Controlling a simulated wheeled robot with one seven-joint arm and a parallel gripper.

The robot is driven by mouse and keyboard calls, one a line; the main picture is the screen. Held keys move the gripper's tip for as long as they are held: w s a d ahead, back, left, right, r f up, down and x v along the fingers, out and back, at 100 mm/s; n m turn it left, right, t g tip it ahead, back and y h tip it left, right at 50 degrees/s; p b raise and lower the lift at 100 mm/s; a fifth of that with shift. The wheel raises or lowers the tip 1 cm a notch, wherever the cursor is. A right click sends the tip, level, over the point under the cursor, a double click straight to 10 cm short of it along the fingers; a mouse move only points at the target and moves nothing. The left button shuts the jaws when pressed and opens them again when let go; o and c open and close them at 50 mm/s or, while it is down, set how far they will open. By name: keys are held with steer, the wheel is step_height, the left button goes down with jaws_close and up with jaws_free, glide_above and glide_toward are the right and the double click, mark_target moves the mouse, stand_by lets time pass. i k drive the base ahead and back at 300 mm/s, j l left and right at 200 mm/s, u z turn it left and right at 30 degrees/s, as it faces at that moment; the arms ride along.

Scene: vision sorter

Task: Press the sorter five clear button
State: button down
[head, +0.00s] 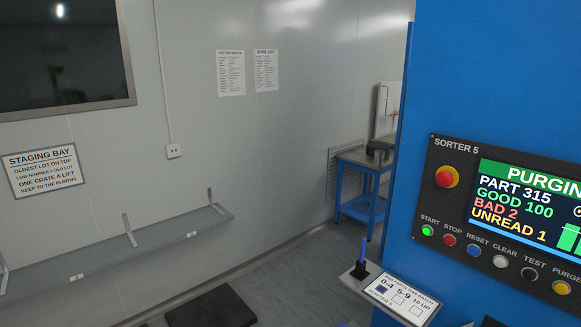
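The sorter five control panel (446,156) is on the blue cabinet at the right in the head view. Its clear button (500,261) is a small white round button in the lower row, under the label CLEAR. The blue reset button (473,250) is to its left and the black test button (528,273) to its right. The screen (520,207) reads PURGIN, cut off by the picture edge, with part 315, good 100, bad 2, unread 1. My gripper is not in view, and nothing visible touches the clear button.
A red mushroom button (447,177) sits above the green start button (427,230) and red stop button (449,239). A yellow purge button (561,287) is far right. Floor shows at the left.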

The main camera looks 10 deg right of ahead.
mark_target(500, 263)
steer(key=z, duration=1.35)
